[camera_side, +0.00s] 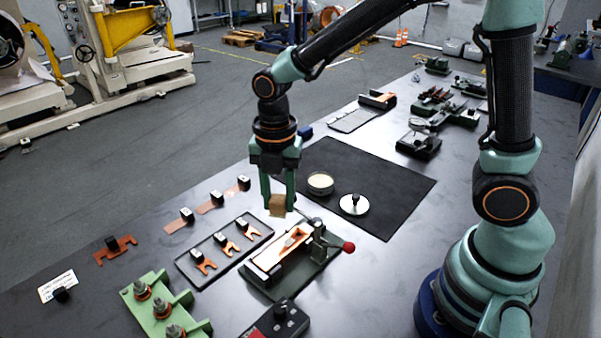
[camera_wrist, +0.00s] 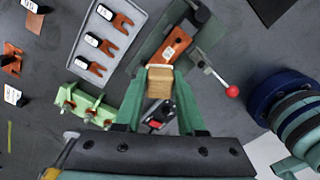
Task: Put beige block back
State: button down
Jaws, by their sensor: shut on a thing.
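The beige block (camera_side: 277,205) is held between the green fingers of my gripper (camera_side: 278,200) in the side view. It hangs in the air near the back end of a green clamp fixture (camera_side: 262,284). In the wrist view the block (camera_wrist: 160,82) sits between the two fingertips of my gripper (camera_wrist: 160,98). The fixture holds a copper strip (camera_side: 292,250) and has a lever with a red knob (camera_side: 349,247). The block covers part of the fixture in the wrist view.
A dark tray (camera_side: 189,270) with copper forks lies left of the fixture. A black mat (camera_side: 410,187) with a round dish (camera_side: 320,183) and a knobbed disc (camera_side: 354,205) lies behind. A green stand (camera_side: 176,304) and a black control box (camera_side: 280,322) are in front.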

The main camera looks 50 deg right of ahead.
jog(key=w+d+r+m, duration=0.2)
jog(key=w+d, duration=0.1)
jog(key=d, duration=0.4)
jog(key=w+d+r+m, duration=0.1)
jog(key=w+d+r, duration=0.1)
jog(key=d, duration=0.5)
notch_tip(320, 180, up, 4)
jog(key=m, duration=0.4)
send_over(352, 180)
notch_tip(352, 180, down, 20)
jog(key=shift+f, duration=0.1)
jog(key=shift+f, duration=0.1)
jog(key=c, duration=0.5)
grip_release()
